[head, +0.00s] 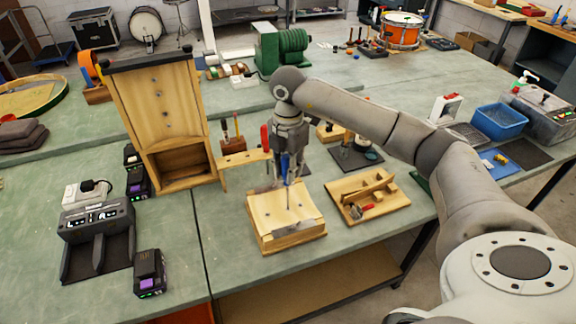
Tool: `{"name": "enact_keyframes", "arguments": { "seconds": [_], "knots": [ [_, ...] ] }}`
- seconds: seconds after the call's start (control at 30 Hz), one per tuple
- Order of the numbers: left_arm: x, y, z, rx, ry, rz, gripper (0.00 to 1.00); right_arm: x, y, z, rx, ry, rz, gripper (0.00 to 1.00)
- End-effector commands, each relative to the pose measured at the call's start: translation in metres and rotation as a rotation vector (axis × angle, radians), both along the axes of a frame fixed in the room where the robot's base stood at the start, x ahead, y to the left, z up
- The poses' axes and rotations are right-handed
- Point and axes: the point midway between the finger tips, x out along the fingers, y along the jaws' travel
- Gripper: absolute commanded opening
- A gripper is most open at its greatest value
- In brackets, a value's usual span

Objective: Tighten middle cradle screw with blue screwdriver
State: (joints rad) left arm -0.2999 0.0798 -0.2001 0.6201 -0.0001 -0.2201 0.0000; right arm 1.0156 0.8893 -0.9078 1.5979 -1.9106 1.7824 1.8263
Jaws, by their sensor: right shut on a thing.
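The wooden cradle (262,238) lies on the green bench near the middle of the view. Small dark screws on its top are too small to tell apart. My right gripper (288,158) points down over the back part of the cradle. It is shut on the blue screwdriver (285,166), which hangs upright with its shaft pointing down at the cradle's top. I cannot tell whether the tip touches a screw. My left gripper is not in view.
A tall wooden box (160,105) stands to the left. A rack (238,160) with a red-handled tool is behind the cradle. A wooden tray (395,200) with small parts sits to the right. A black charger (97,235) and batteries are at left.

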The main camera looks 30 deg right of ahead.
Motion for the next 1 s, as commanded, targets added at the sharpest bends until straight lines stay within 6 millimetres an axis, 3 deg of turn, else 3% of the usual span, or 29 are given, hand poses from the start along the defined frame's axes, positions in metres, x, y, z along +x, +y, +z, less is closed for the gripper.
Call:
{"name": "enact_keyframes", "arguments": {
  "seconds": [0.27,0.63,1.0],
  "knots": [
    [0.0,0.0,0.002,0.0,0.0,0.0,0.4,-0.001,-0.001,-0.002,-0.003,0.005,-0.039,0.0],
    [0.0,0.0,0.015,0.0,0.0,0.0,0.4,-0.002,-0.002,-0.002,-0.004,0.004,-0.415,0.0],
    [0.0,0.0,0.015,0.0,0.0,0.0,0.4,-0.002,-0.002,-0.003,-0.004,0.003,-0.435,0.0]
  ]
}}
